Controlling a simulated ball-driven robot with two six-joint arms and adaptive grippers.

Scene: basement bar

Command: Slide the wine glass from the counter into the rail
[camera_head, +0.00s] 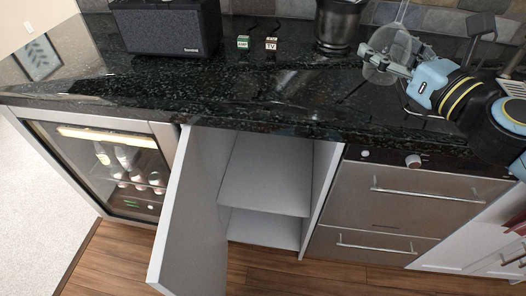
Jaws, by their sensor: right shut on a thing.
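The clear wine glass (379,73) is at the right end of the dark counter (270,90). Its rounded bowl is low in the picture and a thin stem rises toward the top edge. My right gripper (377,60) comes in from the right and is shut on the glass. I cannot tell whether the glass touches the counter. My left gripper is not in view. I see no rail in this view.
A black speaker (166,32), two small cubes (271,44) and a dark metal bucket (338,25) stand along the back. Below, a white cabinet door (190,215) stands open beside a lit drinks fridge (105,165) and steel drawers (390,205). The counter's middle is clear.

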